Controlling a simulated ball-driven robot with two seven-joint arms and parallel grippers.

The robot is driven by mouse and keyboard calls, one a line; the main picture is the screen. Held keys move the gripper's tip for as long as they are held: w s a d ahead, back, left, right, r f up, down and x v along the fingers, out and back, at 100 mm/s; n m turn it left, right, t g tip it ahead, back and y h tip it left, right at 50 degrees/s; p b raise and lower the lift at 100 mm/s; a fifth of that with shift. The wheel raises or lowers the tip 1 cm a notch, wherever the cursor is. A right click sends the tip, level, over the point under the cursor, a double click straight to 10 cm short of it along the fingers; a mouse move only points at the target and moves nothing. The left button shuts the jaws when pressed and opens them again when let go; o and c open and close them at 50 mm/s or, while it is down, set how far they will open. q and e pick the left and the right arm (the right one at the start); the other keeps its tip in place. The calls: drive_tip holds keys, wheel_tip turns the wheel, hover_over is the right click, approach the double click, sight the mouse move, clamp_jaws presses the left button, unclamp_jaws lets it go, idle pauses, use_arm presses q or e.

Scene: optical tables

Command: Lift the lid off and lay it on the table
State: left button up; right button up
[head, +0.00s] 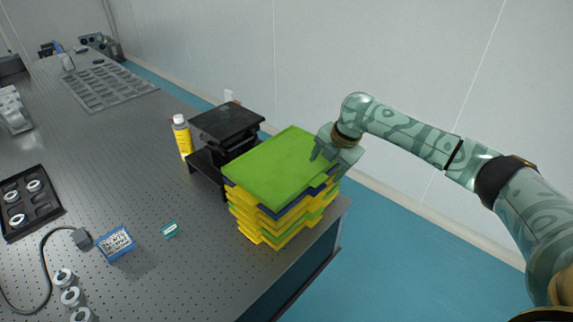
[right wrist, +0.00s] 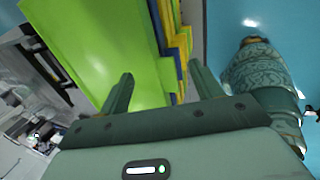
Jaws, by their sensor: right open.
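A flat green lid (head: 283,165) lies on top of a stack of yellow, blue and green trays (head: 275,225) near the table's right edge. My right gripper (head: 325,150) is at the lid's right edge, with its fingers pointing at the stack. In the right wrist view the right gripper (right wrist: 160,92) has its two fingers apart. The green lid (right wrist: 95,45) fills the upper left there, and the tray edges (right wrist: 177,45) show between and beyond the fingers. Whether a finger touches the lid I cannot tell. My left gripper is not in view.
The perforated table (head: 130,180) has free room left of the stack. A black stand (head: 225,130) and a yellow bottle (head: 182,135) stand behind the stack. A blue box (head: 115,244), a small teal item (head: 170,230) and a black tray (head: 30,200) lie to the left.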

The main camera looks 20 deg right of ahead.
drive_tip(key=x, duration=0.3)
drive_tip(key=shift+s+r, duration=0.15)
drive_tip(key=shift+s, duration=0.05)
clamp_jaws()
